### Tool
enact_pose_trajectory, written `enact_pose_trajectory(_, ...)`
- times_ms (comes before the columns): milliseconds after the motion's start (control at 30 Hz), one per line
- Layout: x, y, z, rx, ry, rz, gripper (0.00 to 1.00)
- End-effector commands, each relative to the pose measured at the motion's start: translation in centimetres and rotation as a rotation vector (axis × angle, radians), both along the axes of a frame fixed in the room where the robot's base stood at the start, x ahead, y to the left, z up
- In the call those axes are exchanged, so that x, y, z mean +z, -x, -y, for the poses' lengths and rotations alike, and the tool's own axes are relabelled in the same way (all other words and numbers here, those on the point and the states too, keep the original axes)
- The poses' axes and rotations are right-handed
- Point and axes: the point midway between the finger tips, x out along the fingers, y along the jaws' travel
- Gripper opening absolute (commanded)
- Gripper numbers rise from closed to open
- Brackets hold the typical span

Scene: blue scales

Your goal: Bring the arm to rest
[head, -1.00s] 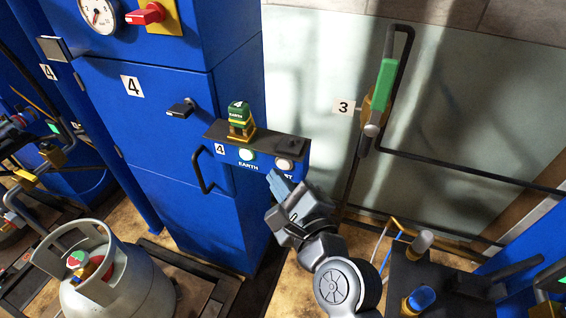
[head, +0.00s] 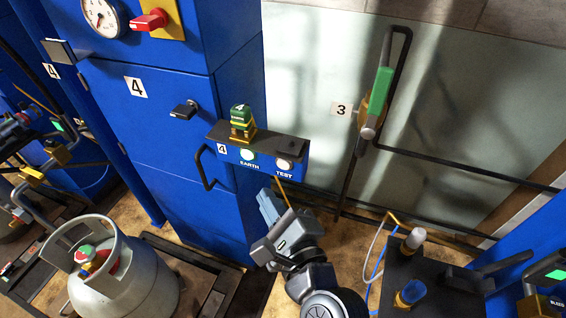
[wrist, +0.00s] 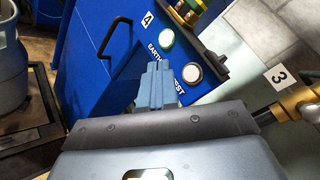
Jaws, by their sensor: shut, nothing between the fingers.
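My gripper (head: 269,205) is shut and empty. In the head view it is at the lower middle, below and in front of the panel (head: 232,158) marked 4, apart from it. In the wrist view the closed blue-grey fingers (wrist: 158,83) point towards the panel's EARTH button (wrist: 166,39) and TEST button (wrist: 192,73), overlapping the panel's lower part. The gap to it cannot be judged there. My arm comes up from the bottom edge of the head view.
A blue cabinet (head: 150,130) with a black handle (head: 204,168) stands left of my gripper. A grey gas cylinder (head: 130,285) is at lower left. A green-handled valve (head: 382,90) and pipes are on the right wall. A dark bench (head: 425,270) stands at lower right.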

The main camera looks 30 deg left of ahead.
Motion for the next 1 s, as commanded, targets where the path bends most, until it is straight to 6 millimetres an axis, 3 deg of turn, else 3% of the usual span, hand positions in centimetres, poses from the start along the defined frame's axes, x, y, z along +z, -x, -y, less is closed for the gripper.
enact_pose_trajectory(467, 0.0, 0.0, 0.0, -0.001, 0.001, 0.001, 0.0)
enact_pose_trajectory(567, -0.5, -0.1, 1.1, -0.016, 0.021, 0.019, 0.0)
enact_pose_trajectory(667, -1.9, -0.2, 4.2, -0.065, 0.087, 0.08, 0.0)
enact_pose_trajectory(833, -5.0, 0.8, 13.3, -0.193, 0.312, 0.269, 0.0)
enact_pose_trajectory(1000, -6.7, 3.7, 22.3, -0.296, 0.585, 0.457, 0.0)
